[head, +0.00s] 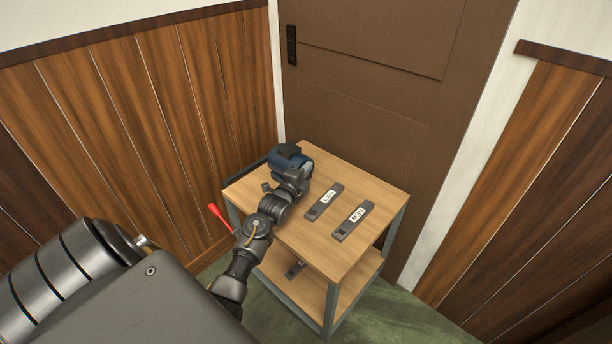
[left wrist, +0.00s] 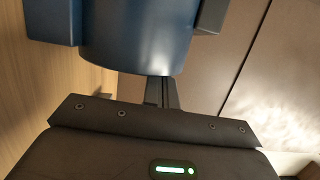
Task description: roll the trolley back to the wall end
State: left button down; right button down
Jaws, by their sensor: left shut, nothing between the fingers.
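The trolley (head: 335,260) has a light wood top, a lower shelf and a grey metal frame. It stands in the corner near the brown door (head: 375,90) and the panelled wall (head: 170,100). A dark bar (head: 246,180) runs along its far left edge, partly hidden by my arm. My left gripper (head: 289,152) is over the top's far left part; its fingertips are hidden in the head view. In the left wrist view the shut fingers (left wrist: 161,92) show partly behind a blue cylindrical part, with nothing seen between them. My right gripper is not in view.
Two dark labelled bars (head: 325,201) (head: 353,221) lie on the trolley top. A small dark item (head: 295,269) is on the lower shelf. A red-tipped lever (head: 217,213) shows left of the trolley, its base hidden. Green floor (head: 390,320) is clear at the front right.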

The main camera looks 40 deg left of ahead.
pick_arm(q)
jog(key=shift+a, duration=0.4)
jog(key=shift+d, duration=0.25)
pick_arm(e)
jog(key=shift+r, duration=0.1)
